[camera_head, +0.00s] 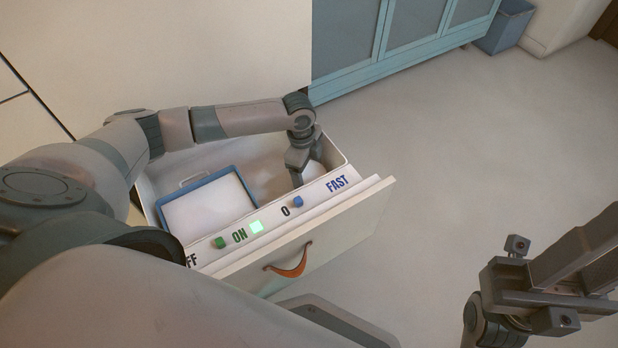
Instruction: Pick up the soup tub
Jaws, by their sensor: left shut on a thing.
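My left arm reaches into the open drawer (335,231). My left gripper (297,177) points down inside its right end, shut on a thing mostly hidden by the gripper. A pale, rounded thing (315,171) shows just right of the fingers, against the drawer's right wall. It may be the soup tub, but too little shows to be sure. My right gripper (540,292) is at the lower right, over the floor and away from the drawer. I cannot tell its jaw opening.
A blue-rimmed, white-topped box (211,208) fills the drawer's left part. The drawer's front strip carries a green knob (219,243), a lit square (257,226) and a blue knob (297,201). An orange pull (290,264) is on its front. Open floor lies to the right.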

